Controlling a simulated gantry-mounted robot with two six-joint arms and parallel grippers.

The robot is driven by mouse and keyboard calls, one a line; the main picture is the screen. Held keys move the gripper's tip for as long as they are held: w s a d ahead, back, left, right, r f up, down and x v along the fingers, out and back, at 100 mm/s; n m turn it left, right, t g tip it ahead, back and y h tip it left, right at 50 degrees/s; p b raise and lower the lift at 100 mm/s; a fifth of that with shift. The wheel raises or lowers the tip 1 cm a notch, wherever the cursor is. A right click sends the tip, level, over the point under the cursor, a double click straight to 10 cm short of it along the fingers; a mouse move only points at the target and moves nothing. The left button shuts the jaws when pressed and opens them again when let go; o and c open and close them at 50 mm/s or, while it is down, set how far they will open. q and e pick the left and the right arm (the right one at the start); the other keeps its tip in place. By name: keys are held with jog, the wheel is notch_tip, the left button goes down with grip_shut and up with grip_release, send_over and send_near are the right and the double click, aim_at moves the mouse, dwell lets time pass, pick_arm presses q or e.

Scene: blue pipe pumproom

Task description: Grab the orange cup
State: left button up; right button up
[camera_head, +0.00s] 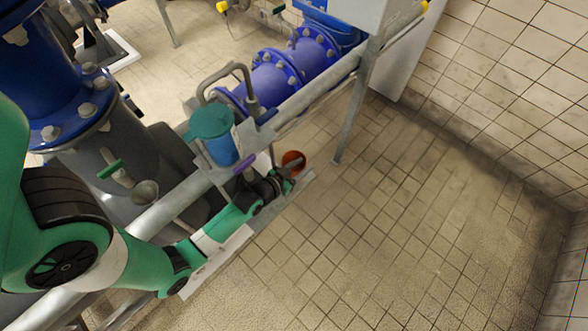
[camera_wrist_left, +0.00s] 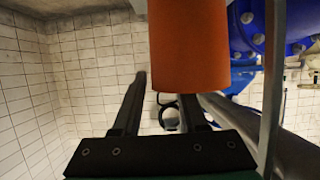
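The orange cup (camera_head: 293,160) shows in the head view just beyond the end of my left arm, near the pipe's right end. It fills the upper middle of the left wrist view (camera_wrist_left: 188,45), close to the camera. My left gripper (camera_head: 284,181) is beside the cup. In the left wrist view its two fingers (camera_wrist_left: 163,92) are apart with a gap between them. The cup covers the end of the right-hand finger there, and the left-hand finger stands clear of it. I cannot tell whether they touch. My right gripper is not in view.
A teal and blue container (camera_head: 222,148) stands by the grey pipe (camera_head: 170,205), left of the cup. A purple item (camera_head: 245,163) is close to my left wrist. Blue flanged piping (camera_head: 275,80) and a metal post (camera_head: 352,115) stand behind. The tiled floor (camera_head: 400,240) at right is clear.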

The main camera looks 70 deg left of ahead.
pick_arm(q)
grip_shut()
jog(key=shift+f, duration=0.1)
dwell(1.1)
